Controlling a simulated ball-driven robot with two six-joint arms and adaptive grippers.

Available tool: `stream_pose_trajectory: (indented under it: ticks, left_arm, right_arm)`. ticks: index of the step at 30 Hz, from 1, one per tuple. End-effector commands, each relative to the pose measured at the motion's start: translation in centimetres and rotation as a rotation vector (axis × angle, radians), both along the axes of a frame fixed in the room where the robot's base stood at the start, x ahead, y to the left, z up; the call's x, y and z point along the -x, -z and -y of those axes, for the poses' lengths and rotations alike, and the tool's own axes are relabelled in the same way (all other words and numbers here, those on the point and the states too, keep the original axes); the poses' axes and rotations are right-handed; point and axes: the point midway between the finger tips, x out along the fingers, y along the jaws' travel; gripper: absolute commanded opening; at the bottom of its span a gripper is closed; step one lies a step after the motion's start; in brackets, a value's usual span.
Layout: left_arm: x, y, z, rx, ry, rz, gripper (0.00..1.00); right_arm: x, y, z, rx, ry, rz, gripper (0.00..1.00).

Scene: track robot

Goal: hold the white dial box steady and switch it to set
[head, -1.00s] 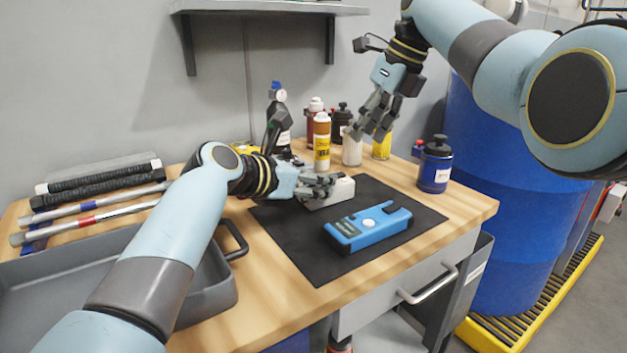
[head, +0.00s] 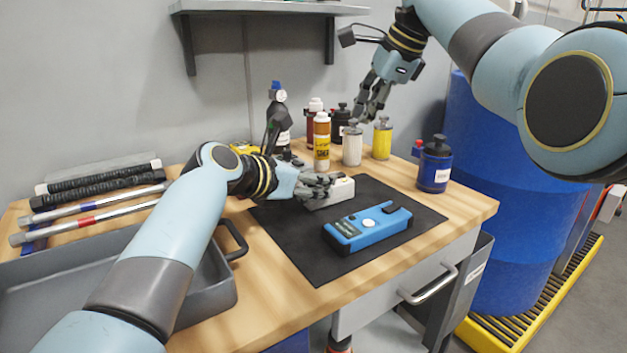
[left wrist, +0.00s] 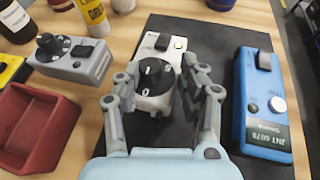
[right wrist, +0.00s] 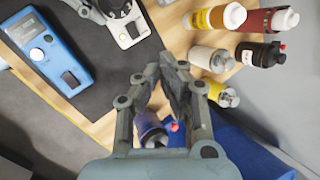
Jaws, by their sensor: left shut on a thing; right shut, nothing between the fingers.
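The white dial box (head: 340,193) lies on the black mat (head: 285,240), partly hidden by my left gripper (head: 322,184) in the head view. In the left wrist view (left wrist: 180,45), its black dial (left wrist: 152,75) is between the fingers and a dark rocker switch (left wrist: 163,41) is at its far end. My left gripper (left wrist: 160,84) is shut on the box from both sides. My right gripper (head: 366,112) is shut and empty in the air, above and behind the box. The box's switch end shows in the right wrist view (right wrist: 129,30). I cannot read the dial's setting.
A blue device (head: 368,229) lies on the mat in front of the white box. A grey dial box (left wrist: 72,58) and a red bin (left wrist: 35,128) are to its left. Several bottles, including a white one (head: 352,147), stand behind. A grey tray (head: 215,290) is at front left.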

Motion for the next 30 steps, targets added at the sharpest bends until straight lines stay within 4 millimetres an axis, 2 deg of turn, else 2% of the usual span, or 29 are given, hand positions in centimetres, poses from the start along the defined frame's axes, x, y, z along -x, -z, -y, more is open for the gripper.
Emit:
stream_pose_trajectory:
  ticks: [9,18,23,25,30]
  left_arm:
    - [0.0,0.2,-0.1,-0.003,0.000,-0.003,0.00]
    - [0.0,0.2,-0.1,-0.003,0.000,-0.003,0.00]
    - [0.0,0.2,-0.1,-0.003,0.000,-0.003,0.00]
    - [0.0,0.2,-0.1,-0.003,0.000,-0.003,0.00]
    - [0.1,0.2,-0.1,-0.003,0.000,-0.003,0.00]
  right_arm:
    - [-1.3,-1.7,-1.4,0.307,-0.730,0.450,0.00]
    - [-1.3,-2.3,-3.0,0.695,-1.355,0.837,0.00]
    - [-0.4,-1.6,-4.1,0.877,-1.582,0.978,0.00]
    - [0.6,-0.1,-4.8,0.878,-1.593,0.997,0.00]
    - [1.5,1.9,-5.2,0.844,-1.600,0.982,0.00]
